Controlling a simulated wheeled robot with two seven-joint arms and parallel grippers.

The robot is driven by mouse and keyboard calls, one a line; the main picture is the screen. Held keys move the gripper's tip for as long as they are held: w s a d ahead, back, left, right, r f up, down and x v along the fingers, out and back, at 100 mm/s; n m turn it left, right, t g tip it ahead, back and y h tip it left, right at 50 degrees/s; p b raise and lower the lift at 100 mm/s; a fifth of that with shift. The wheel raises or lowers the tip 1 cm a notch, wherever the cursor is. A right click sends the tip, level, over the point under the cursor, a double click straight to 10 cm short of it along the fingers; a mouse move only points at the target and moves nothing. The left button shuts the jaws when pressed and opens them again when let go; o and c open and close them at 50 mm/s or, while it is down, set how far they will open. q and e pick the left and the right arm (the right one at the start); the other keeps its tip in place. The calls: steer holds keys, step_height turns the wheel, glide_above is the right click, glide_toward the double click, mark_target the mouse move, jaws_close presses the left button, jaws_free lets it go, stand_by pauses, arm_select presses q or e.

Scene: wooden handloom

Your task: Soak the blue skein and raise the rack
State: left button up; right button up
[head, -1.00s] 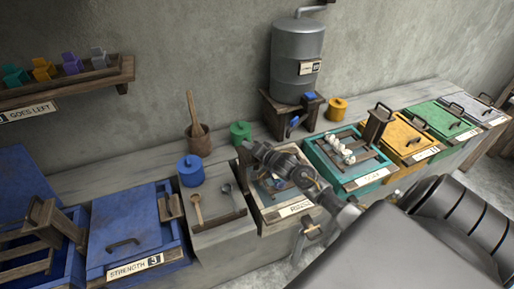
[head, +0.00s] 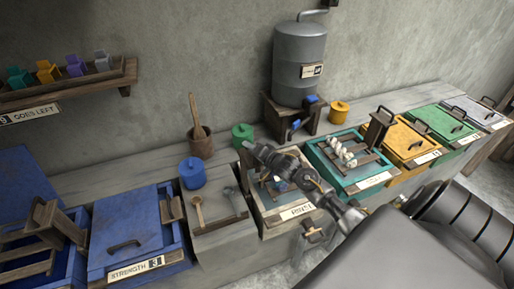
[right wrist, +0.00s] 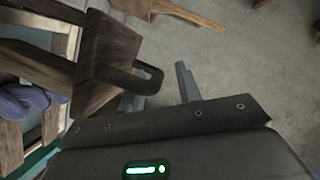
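A blue-violet skein (right wrist: 38,100) lies over the slats of a wooden rack (right wrist: 12,145) at the left of the right wrist view. The rack has a thick wooden post with a dark loop handle (right wrist: 125,72). My right gripper (right wrist: 160,84) is open, its fingers close to the handle; I cannot tell if they touch it. In the head view my right arm reaches over the rinse vat (head: 297,211) and hides much of it. A bit of blue shows inside that vat. My left gripper is not in view.
A teal vat (head: 357,187) holds a rack with a pale skein (head: 342,152). Yellow (head: 403,140) and green (head: 440,122) lidded vats stand right of it. Blue vats (head: 130,236) stand at the left. A grey tank (head: 299,65) and small pots line the back.

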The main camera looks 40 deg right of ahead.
steer(key=b+v, duration=0.2)
steer(key=v, duration=0.8)
steer(key=shift+s+r, duration=0.15)
steer(key=shift+s, duration=0.05)
stand_by(0.3)
